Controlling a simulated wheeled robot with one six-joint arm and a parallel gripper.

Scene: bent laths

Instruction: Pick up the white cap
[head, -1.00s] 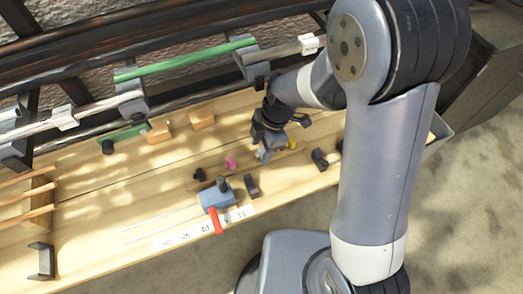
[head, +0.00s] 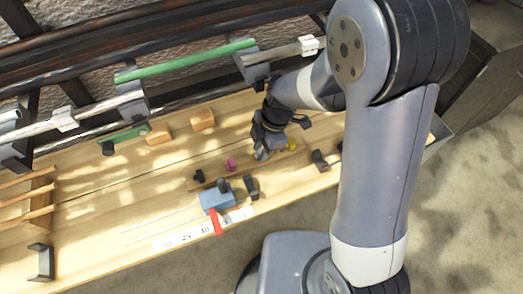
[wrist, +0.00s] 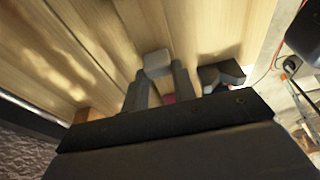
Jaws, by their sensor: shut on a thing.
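The white cap (wrist: 157,60) shows as a pale, rounded block at the fingertips in the wrist view. My gripper (wrist: 157,74) is shut on it, with one dark finger on each side. In the head view my gripper (head: 262,153) is low over the wooden bench top, right of the pink piece. The cap is too small and too covered by the fingers to make out clearly there. I cannot tell whether it touches the bench.
The bench (head: 90,195) holds a pink piece (head: 230,164), a yellow piece (head: 291,144), a blue block (head: 216,198) with a red part, a dark clip (head: 319,159) and orange blocks (head: 203,120). A rail with a green rod (head: 190,60) runs behind. The bench's left part has free room.

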